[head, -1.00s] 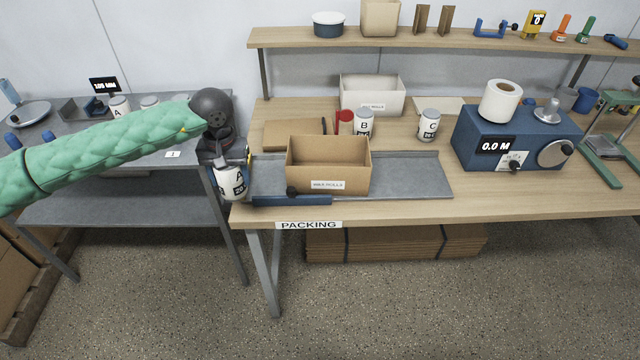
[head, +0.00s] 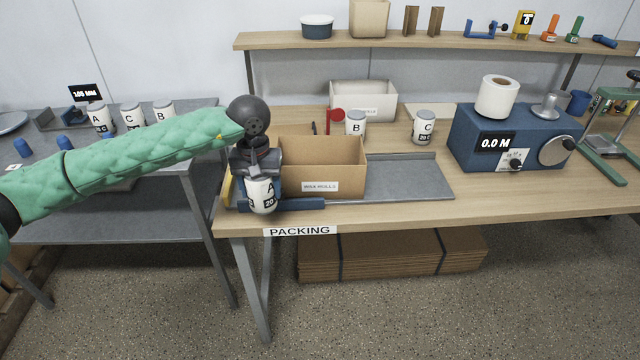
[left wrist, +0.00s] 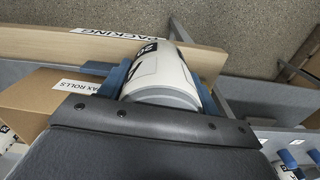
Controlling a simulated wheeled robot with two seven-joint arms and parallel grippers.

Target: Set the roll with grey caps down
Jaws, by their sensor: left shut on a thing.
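My left gripper (head: 262,180) is shut on a white roll (head: 263,198) with grey caps, marked A and 20. Similar rolls B (head: 355,123) and C (head: 424,128) stand farther back. My right gripper is not in view.
A grey tray (head: 410,182) lies right of the cardboard box, its top clear. A white box (head: 363,97) stands behind. A blue machine (head: 490,150) stands at right. Several rolls stand on the grey left table (head: 130,150), with a gap between the tables.

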